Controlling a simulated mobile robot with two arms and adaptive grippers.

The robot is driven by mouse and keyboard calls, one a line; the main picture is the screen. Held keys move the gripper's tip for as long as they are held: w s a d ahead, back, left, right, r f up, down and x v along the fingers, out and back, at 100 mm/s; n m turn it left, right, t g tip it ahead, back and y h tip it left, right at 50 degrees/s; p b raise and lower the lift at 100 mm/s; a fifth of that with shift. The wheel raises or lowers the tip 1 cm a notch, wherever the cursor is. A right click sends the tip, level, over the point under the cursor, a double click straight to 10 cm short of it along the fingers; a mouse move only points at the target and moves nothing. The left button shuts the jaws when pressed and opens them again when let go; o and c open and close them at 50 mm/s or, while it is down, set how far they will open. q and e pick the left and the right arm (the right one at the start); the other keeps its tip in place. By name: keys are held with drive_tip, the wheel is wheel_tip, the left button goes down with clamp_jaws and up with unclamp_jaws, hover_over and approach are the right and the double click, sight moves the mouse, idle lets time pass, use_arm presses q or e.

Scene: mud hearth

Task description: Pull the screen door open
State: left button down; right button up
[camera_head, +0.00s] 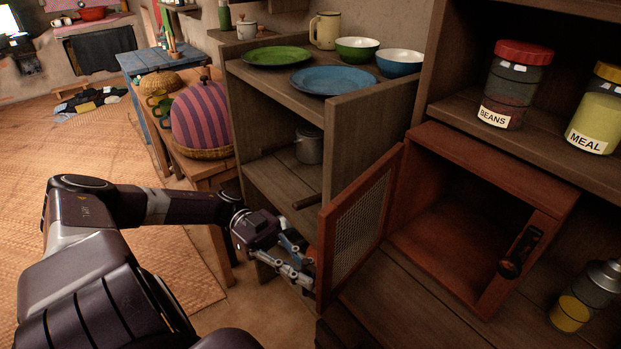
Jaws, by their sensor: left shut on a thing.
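The screen door (357,226) has a red-brown wooden frame with a mesh panel. It stands swung out from a small red-brown cupboard (557,197), whose inside shows open and dark. My left gripper (305,272) is at the door's free left edge, low on the frame, and is shut on the door there. The exact grip is partly hidden by the fingers and the frame. My right gripper is not in view.
A wooden shelf (343,108) with plates, bowls and a mug stands close behind the door. Jars of beans (513,85) and meal (598,110) stand above the cupboard. A lantern-like jar (588,295) stands at right. Woven floor (75,165) lies open at left.

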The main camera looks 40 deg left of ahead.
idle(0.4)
use_arm(q)
drive_tip(key=c, duration=2.3)
unclamp_jaws()
drive_tip(key=shift+o, duration=0.2)
drive_tip(key=a, duration=1.2)
drive_tip(key=shift+s, duration=0.2)
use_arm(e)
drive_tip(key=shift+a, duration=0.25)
use_arm(q)
drive_tip(key=shift+a+r, duration=0.1)
drive_tip(key=shift+a, duration=0.05)
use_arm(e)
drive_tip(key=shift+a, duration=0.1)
